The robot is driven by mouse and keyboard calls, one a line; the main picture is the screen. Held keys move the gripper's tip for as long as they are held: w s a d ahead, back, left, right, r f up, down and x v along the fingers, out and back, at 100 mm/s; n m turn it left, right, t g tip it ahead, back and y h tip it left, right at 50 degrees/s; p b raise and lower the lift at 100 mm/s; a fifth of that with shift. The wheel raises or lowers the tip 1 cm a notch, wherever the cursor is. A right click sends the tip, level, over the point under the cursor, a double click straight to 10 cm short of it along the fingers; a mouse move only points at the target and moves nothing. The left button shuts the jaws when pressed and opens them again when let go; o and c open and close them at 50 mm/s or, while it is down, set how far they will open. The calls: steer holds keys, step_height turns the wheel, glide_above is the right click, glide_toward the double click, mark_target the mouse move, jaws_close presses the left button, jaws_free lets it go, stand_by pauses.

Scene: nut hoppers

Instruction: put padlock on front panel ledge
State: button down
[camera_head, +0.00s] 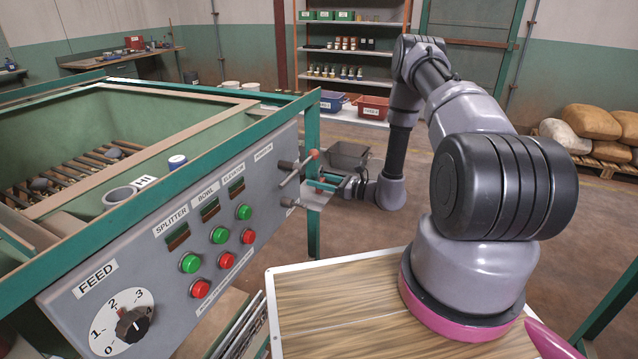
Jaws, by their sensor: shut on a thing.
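My arm reaches down over the far right end of the grey front panel (215,235). My gripper (330,184) is small in view, beside that end of the panel and just right of its levers. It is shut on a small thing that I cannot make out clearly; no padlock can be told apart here. A small pale grey plate (317,200) sticks out by the panel's end, right under the gripper. I cannot tell whether the held thing touches it, or whether this plate is the ledge.
Levers (290,178), one with a red knob, stick out close to the gripper. Green and red buttons (219,235) and a feed dial (133,323) are on the panel. A green frame post (313,225) is nearby.

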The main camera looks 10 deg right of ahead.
steer(key=shift+f, duration=0.3)
steer(key=shift+f, duration=0.2)
steer(key=shift+c, duration=1.4)
jaws_free()
steer(key=shift+r, duration=0.1)
